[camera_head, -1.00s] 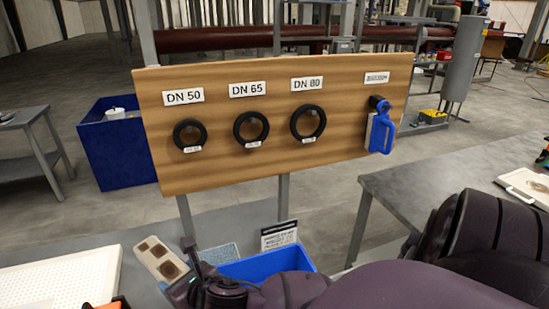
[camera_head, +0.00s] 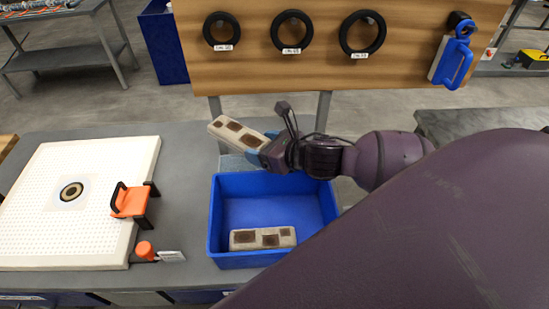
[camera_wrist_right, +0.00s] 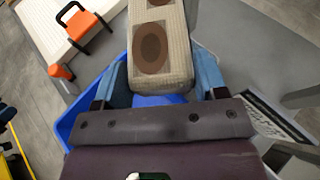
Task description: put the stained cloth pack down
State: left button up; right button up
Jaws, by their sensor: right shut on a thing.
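My right gripper (camera_head: 264,149) is shut on a stained cloth pack (camera_head: 236,133), a pale slab with dark brown patches. It holds the pack near one end, and the pack juts out to the left, near the back edge of a blue bin (camera_head: 214,215). In the right wrist view, the pack (camera_wrist_right: 158,50) sits between the two blue fingers (camera_wrist_right: 157,85), with the blue bin (camera_wrist_right: 68,125) partly showing below. A second stained cloth pack (camera_head: 263,238) lies flat on the bin's floor near its front wall. My left gripper is not in view.
A wooden panel (camera_head: 250,78) with black rings and a blue clamp (camera_head: 456,58) stands behind. The bin's middle is clear.

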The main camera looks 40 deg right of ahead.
jog(key=s+d+r+n+g+y+b, duration=0.1)
jog(key=s+d+r+n+g+y, duration=0.25)
jog(key=r, duration=0.25)
jog(key=s+d+r+n+g+y+b, duration=0.1)
jog(key=s+d+r+n+g+y, duration=0.15)
jog(key=r+n+y, duration=0.35)
notch_tip(320, 180, down, 19)
jog(key=m+h+b, duration=0.1)
jog(key=h+b, duration=0.1)
jog(key=b, duration=0.3)
jog(key=shift+s+d+b, duration=0.25)
jog(key=shift+d+b, duration=0.05)
jog(key=shift+d, duration=0.05)
jog(key=shift+f, duration=0.25)
jog(key=o, duration=1)
jog(key=shift+c, duration=0.2)
jog(key=p+v, duration=0.4)
jog(key=v, duration=0.8)
jog(key=shift+r, duration=0.25)
